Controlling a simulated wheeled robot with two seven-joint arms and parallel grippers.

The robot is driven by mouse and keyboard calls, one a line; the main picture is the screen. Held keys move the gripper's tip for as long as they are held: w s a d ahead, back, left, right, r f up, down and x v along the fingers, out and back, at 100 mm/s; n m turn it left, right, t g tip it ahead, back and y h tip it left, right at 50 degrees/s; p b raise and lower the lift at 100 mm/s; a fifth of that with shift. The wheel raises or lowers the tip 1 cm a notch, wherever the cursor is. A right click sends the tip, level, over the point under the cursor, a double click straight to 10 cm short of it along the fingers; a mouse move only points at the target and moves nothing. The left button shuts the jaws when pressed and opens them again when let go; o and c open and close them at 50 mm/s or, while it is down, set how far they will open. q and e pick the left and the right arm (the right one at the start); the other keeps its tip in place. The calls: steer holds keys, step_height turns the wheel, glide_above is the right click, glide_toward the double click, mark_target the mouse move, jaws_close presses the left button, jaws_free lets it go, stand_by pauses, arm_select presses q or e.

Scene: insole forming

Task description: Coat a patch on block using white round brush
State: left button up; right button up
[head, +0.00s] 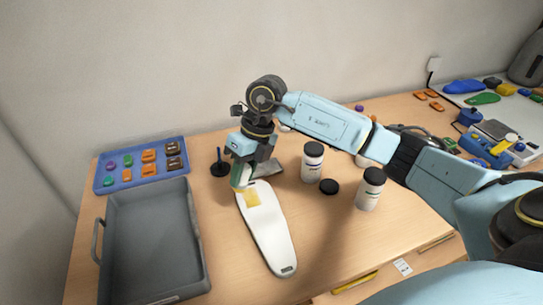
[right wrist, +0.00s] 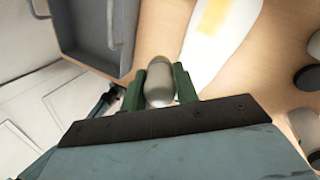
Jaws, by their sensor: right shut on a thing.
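The block (head: 268,238) is a long white insole-shaped piece lying on the table, with a yellowish patch (head: 252,198) near its far end. It also shows in the right wrist view (right wrist: 205,55), with the patch (right wrist: 214,15) at the top. My right gripper (head: 242,174) is over the block's far left edge, close to the patch. Its green fingers (right wrist: 159,84) are shut on the white round brush (right wrist: 158,80), seen as a pale rounded body between them. Whether the bristles touch the block cannot be told.
A grey tray (head: 193,236) lies left of the block, and a blue tray (head: 142,190) with coloured pieces stands behind it. Two white jars (head: 312,168), (head: 368,195) and a black lid (head: 329,187) stand to the right. A dark stand (head: 220,168) is near the gripper.

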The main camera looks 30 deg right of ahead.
steer(key=d+f+m+t+h+b, duration=0.1)
steer(key=d+f+m+t+b, duration=0.1)
steer(key=d+f+m, duration=0.3)
steer(key=d+m+b, duration=0.1)
steer(key=d+m, duration=0.2)
steer(key=shift+m+t, duration=0.3)
steer(key=shift+m, duration=0.1)
steer(key=shift+w+a, duration=0.1)
steer(key=shift+w, duration=0.05)
